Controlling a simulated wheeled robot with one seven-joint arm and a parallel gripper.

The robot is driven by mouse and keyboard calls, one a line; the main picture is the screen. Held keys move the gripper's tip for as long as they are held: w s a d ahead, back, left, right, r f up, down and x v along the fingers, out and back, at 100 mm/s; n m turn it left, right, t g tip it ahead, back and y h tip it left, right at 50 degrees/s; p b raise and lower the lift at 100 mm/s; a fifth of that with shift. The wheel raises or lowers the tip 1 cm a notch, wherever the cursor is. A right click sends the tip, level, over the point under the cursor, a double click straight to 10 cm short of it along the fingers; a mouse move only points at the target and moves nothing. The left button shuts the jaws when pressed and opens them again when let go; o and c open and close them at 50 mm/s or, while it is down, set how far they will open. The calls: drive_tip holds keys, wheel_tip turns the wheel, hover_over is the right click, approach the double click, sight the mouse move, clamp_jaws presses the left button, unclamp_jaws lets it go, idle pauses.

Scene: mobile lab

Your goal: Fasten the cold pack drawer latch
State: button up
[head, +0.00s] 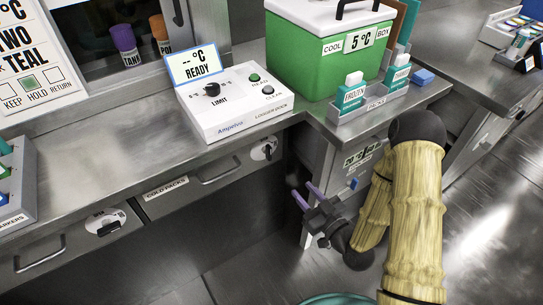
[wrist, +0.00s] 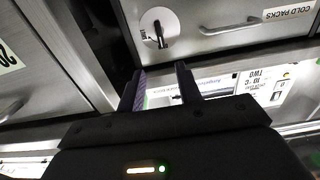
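The cold pack drawer (head: 185,205) is under the counter, with a COLD PACKS label and a bar handle (head: 222,168). Its front looks about flush with the drawer to its left. Its latch (head: 264,148) is a pale round plate with a dark lever, at the drawer's right end. In the wrist view the picture is upside down; the latch (wrist: 157,28) is at top centre, its lever roughly upright in the picture. My gripper (head: 303,195) is open and empty, its purple fingers apart, below and right of the latch. In the wrist view the fingertips (wrist: 161,70) are apart from the latch.
A logger dock (head: 235,100) stands on the counter above the drawer. Another latched drawer (head: 75,240) is at left. A cabinet (head: 345,165) stands close beside my gripper.

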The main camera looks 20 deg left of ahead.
sight(271, 154)
drive_tip(key=b+x, duration=0.6)
drive_tip(key=x, duration=1.1)
drive_tip(key=shift+w+a, duration=0.1)
drive_tip(key=shift+a, duration=0.1)
drive_tip(key=shift+c, duration=0.2)
clamp_jaws()
